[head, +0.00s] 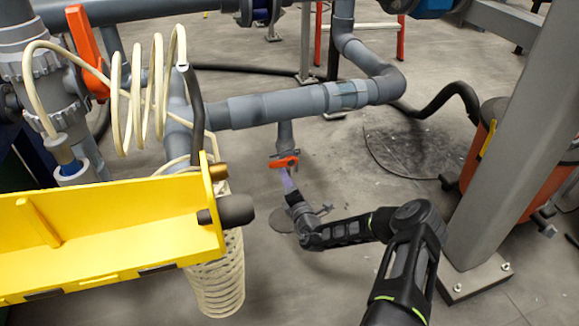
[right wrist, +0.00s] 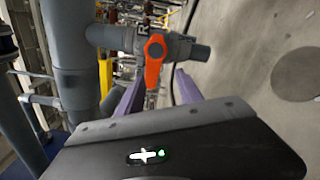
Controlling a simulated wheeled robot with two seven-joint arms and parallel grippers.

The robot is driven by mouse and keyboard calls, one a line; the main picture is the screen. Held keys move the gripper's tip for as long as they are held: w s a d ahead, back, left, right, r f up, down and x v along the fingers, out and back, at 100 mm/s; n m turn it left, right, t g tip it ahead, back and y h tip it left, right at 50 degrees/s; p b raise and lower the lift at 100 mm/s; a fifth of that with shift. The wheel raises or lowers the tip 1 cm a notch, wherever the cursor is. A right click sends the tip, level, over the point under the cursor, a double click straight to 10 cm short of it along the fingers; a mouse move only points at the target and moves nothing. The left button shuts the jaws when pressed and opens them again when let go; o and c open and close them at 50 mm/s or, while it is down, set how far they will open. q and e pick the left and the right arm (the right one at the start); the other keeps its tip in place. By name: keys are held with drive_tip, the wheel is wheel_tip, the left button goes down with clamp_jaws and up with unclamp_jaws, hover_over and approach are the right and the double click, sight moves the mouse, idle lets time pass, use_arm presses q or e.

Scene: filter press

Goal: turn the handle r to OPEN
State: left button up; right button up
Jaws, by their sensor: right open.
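Handle r (head: 284,162) is a short orange lever on a small grey valve below the horizontal grey pipe. In the right wrist view, the handle (right wrist: 154,62) lies across the valve's stub pipe, beside a letter R. My right gripper (head: 289,184) is open just below the handle in the head view. In the right wrist view its two purple fingers (right wrist: 158,88) stand apart, with the lever's free end appearing between them. I cannot tell whether they touch it. My left gripper is not in view.
A yellow beam (head: 110,232) and a coiled cream hose (head: 150,85) fill the left. Another larger orange handle (head: 87,50) is at upper left. A grey post (head: 520,130) and an orange bin (head: 490,165) stand at right. Floor behind the valve is mostly clear.

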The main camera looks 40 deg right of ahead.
sight(280, 165)
drive_tip(key=m+b, duration=0.1)
drive_tip(key=m, duration=0.1)
drive_tip(key=w+r+m+b, duration=0.1)
drive_tip(key=m, duration=0.1)
drive_tip(key=shift+w+a+r+m+b, duration=0.2)
drive_tip(key=shift+m+b, duration=0.1)
drive_tip(key=shift+m, duration=0.1)
drive_tip(key=b+x, duration=0.1)
drive_tip(key=x, duration=0.5)
drive_tip(key=shift+w+d, duration=0.1)
drive_tip(key=shift+d, duration=0.05)
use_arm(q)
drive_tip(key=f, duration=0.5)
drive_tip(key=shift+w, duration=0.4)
use_arm(e)
drive_tip(key=shift+f, duration=0.1)
clamp_jaws()
